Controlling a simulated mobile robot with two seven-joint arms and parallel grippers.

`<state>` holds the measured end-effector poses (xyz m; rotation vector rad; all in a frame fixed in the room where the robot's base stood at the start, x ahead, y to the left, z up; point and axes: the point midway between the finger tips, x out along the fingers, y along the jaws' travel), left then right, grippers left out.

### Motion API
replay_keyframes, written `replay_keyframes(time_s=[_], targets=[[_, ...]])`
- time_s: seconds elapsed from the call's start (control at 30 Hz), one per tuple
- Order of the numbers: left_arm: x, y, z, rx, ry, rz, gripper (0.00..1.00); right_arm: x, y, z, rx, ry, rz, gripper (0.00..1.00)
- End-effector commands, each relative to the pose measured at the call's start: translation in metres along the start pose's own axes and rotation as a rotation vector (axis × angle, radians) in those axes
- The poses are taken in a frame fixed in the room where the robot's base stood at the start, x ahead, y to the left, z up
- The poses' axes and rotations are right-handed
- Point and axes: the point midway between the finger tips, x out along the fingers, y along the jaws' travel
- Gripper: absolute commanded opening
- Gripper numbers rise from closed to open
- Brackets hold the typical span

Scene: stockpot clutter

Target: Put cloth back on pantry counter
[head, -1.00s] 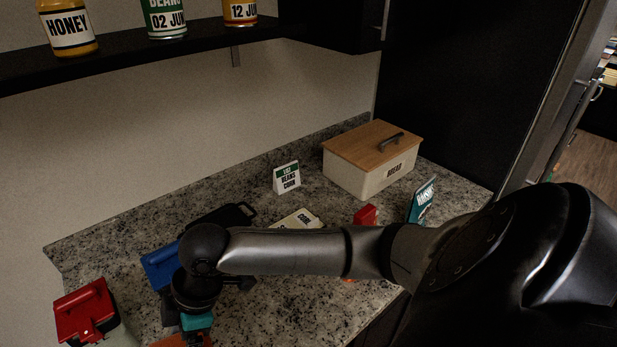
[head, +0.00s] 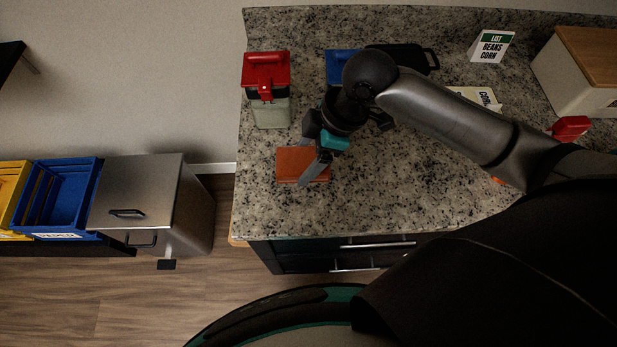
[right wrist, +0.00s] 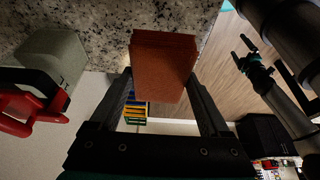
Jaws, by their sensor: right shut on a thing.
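The cloth, a folded orange-brown block (head: 296,164), is at the left front part of the speckled pantry counter (head: 400,190). I cannot tell whether it touches the counter or is just above it. My right gripper (head: 316,168) points down at its right part and is shut on it. In the right wrist view the cloth (right wrist: 163,62) lies between the two fingers, against the counter surface. My left gripper (right wrist: 240,48) shows small at the upper right of the right wrist view, empty, fingers apart.
A red-lidded canister (head: 268,85) stands behind the cloth. A blue item (head: 342,66) and a black board (head: 405,55) lie at the back. A list card (head: 491,45) and bread box (head: 580,70) are right. A steel bin (head: 140,190) stands left of the counter.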

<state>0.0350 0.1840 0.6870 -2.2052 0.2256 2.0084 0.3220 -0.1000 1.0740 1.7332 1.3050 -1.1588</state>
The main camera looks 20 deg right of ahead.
Motion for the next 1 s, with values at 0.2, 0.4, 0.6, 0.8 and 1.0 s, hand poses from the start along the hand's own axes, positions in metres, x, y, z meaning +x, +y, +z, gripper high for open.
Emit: replay_keyframes(time_s=[0.2, 0.4, 0.6, 0.8, 1.0], targets=[[0.006, -0.003, 0.002, 0.002, -0.001, -0.004, 1.0, 0.049, -0.001, 0.02, 0.002, 0.0, -0.002, 0.28], [0.008, -0.004, 0.002, 0.003, -0.002, -0.006, 1.0, 0.065, 0.0, 0.026, 0.001, 0.001, 0.0, 0.28], [0.012, -0.004, 0.003, 0.003, -0.002, -0.006, 1.0, 0.092, 0.0, 0.038, 0.001, 0.0, -0.001, 0.28], [0.013, -0.004, 0.003, 0.003, -0.002, -0.006, 1.0, 0.103, 0.0, 0.042, -0.001, 0.001, 0.001, 0.28], [0.013, -0.005, 0.003, 0.003, -0.002, -0.006, 1.0, 0.102, 0.0, 0.042, -0.001, 0.0, 0.001, 0.28]])
